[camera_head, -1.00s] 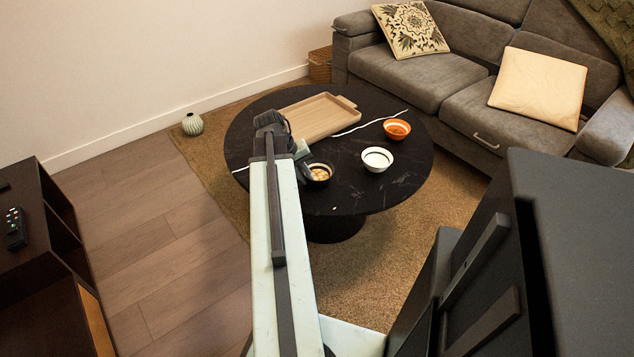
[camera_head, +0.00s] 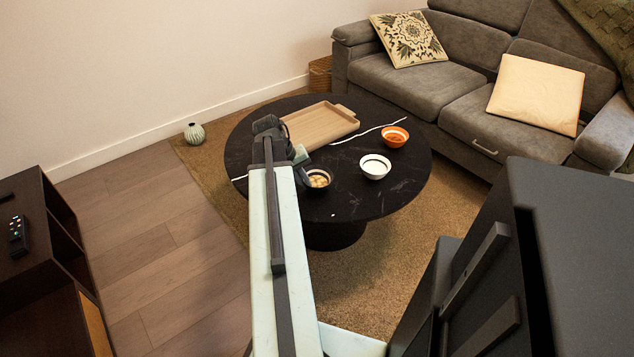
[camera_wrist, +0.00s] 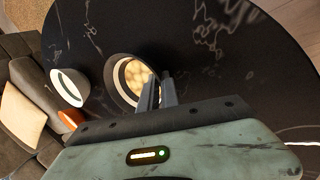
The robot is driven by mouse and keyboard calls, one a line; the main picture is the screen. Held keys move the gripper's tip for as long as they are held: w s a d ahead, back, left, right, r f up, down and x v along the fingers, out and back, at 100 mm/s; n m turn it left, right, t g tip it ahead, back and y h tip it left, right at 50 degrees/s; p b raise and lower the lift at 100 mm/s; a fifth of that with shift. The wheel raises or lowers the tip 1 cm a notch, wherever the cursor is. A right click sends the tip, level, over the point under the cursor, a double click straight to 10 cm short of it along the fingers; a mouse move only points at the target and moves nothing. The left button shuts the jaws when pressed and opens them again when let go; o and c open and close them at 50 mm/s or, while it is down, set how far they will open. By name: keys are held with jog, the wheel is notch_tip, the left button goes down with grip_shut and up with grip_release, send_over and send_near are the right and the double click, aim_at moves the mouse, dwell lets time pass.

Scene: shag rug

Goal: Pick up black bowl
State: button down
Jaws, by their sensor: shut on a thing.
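The black bowl (camera_head: 318,179) has a pale inside with yellowish round things in it. It is at the near side of the round dark table, left of the white bowl. In the wrist view the black bowl (camera_wrist: 126,82) appears tilted, with its rim between my gripper's fingers (camera_wrist: 158,92). My gripper (camera_head: 300,160) is shut on the bowl's rim, at the bowl's left side in the head view. The fingertips are partly hidden there by my arm. I cannot tell whether the bowl touches the table.
The white bowl (camera_head: 375,167) and the orange bowl (camera_head: 394,137) stand to the right on the round table (camera_head: 350,205). A wooden tray (camera_head: 320,124) lies behind my gripper. A grey sofa (camera_head: 415,85) stands beyond the table. The table's near right part is clear.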

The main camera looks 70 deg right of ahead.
jog(key=shift+f, duration=0.25)
dwell(0.7)
notch_tip(320, 180, up, 10)
jog(key=p, duration=1)
jog(key=shift+f, duration=0.2)
jog(key=shift+s, duration=0.1)
